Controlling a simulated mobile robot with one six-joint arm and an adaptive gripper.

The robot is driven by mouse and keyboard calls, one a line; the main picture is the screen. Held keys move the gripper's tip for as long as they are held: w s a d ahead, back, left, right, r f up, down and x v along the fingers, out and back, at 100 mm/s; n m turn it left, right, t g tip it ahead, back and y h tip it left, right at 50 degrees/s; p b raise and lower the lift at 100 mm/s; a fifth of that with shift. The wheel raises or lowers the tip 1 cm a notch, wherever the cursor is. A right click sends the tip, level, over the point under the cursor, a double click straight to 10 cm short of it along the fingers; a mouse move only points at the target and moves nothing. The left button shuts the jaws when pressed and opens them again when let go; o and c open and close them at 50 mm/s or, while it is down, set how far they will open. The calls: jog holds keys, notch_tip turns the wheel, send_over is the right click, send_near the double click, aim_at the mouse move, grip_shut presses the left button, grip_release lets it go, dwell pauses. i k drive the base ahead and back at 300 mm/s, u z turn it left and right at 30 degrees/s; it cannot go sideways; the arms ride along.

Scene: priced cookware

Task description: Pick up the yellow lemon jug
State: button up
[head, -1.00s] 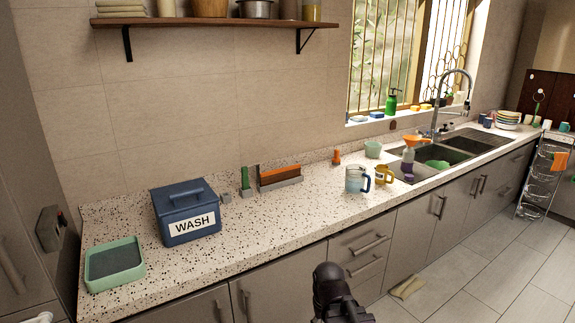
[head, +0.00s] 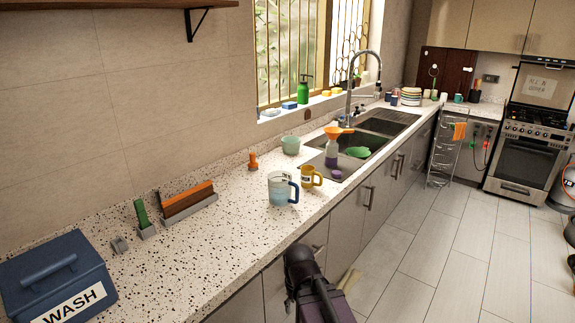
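A small yellow jug or mug (head: 311,177) with a pale label and a handle stands upright on the speckled counter, near its front edge and left of the sink. It is the only yellow vessel I see, and I cannot make out a lemon on it. A clear jug with a blue handle (head: 279,189) stands just left of it, very close. A dark part of my arm shows at the bottom middle, in front of the counter and well short of the yellow jug. My gripper's fingers do not show.
A blue WASH box (head: 58,276) stands at the left of the counter (head: 215,245). The floor at right is open.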

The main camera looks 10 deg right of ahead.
aim_at(312, 179)
jog(key=z, duration=0.3)
jog(key=i, duration=1.25)
jog(key=z, duration=0.25)
